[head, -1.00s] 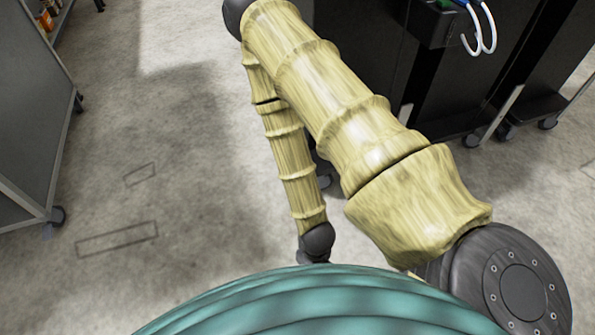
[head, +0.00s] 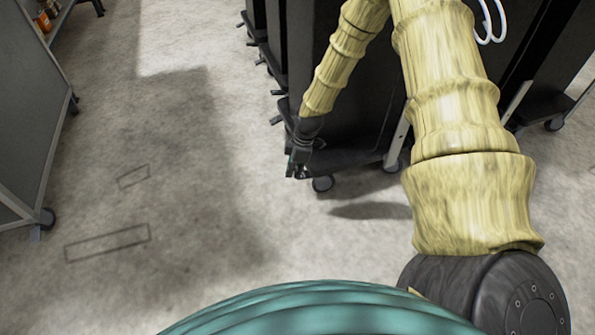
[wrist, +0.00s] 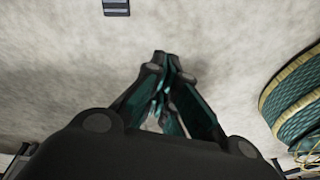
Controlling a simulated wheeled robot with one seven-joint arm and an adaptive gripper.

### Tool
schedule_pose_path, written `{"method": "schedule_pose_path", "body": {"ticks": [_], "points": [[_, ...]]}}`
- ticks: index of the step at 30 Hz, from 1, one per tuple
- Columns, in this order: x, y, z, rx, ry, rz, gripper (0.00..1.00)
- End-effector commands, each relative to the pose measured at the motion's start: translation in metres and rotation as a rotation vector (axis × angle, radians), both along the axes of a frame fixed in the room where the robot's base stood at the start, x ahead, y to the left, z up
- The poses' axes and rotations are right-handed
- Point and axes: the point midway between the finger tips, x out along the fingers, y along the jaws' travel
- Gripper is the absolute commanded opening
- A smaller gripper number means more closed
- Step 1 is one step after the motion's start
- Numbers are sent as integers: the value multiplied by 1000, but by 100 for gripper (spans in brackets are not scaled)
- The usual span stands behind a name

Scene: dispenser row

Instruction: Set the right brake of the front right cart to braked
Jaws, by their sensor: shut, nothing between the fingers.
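The nearest black cart (head: 350,158) stands under my forearm in the head view, with a caster (head: 322,184) at its near corner. My gripper (head: 297,168) points down beside that corner, just left of the caster. In the wrist view the fingers of my gripper (wrist: 165,62) are together with nothing between them, over bare floor. A small dark pedal (head: 277,119) sticks out at the cart's left edge. A dark ribbed tab, possibly a brake pedal, shows at the top of the wrist view (wrist: 116,6). I cannot tell the right brake's setting; my gripper partly covers that corner.
More black carts with small pedals (head: 263,62) stand in a row behind. Another dark cart (head: 545,105) stands at the right. A grey rack (head: 30,120) with a caster stands at the left. The concrete floor (head: 170,160) between is clear.

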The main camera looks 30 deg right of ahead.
Motion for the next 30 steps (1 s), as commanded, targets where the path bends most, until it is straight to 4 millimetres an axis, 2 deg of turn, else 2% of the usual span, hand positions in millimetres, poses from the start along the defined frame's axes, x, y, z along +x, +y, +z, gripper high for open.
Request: {"method": "schedule_pose_path", "body": {"ticks": [1, 3, 6, 9, 23, 26, 30], "points": [[15, -18, 12, -1, -19, 46, 0], [28, -39, 26, -8, -33, 116, 0], [40, -61, 40, -14, -46, 191, 0], [46, -74, 48, -18, -52, 233, 0], [47, -78, 49, -21, -53, 253, 0], [48, -77, 41, -20, -52, 252, 0], [48, -73, 21, -20, -52, 252, 0]]}}
